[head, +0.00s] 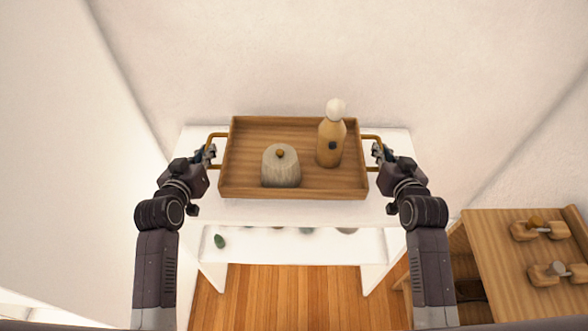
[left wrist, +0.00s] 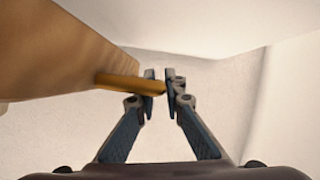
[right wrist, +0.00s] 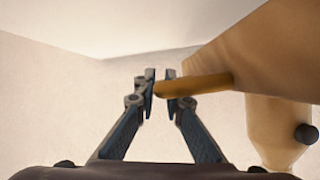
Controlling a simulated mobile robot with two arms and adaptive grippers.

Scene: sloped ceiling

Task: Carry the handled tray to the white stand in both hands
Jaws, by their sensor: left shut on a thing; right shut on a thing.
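The wooden handled tray (head: 235,178) is in the middle of the head view, over the top of the white stand (head: 300,212). I cannot tell whether it touches the stand. It carries a grey lidded jar (head: 281,168) and a tan bottle with a white round top (head: 330,145), both upright. My left gripper (head: 208,154) is shut on the left brass handle (left wrist: 120,82). My right gripper (head: 377,152) is shut on the right brass handle (right wrist: 205,84). The bottle also shows in the right wrist view (right wrist: 272,130).
The stand has a lower shelf (head: 270,245) with a few small items, including a green one (head: 219,241). A wooden cabinet (head: 500,265) with small wooden objects on top stands at the right. White walls are close behind and left. Wood floor (head: 300,295) shows in front.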

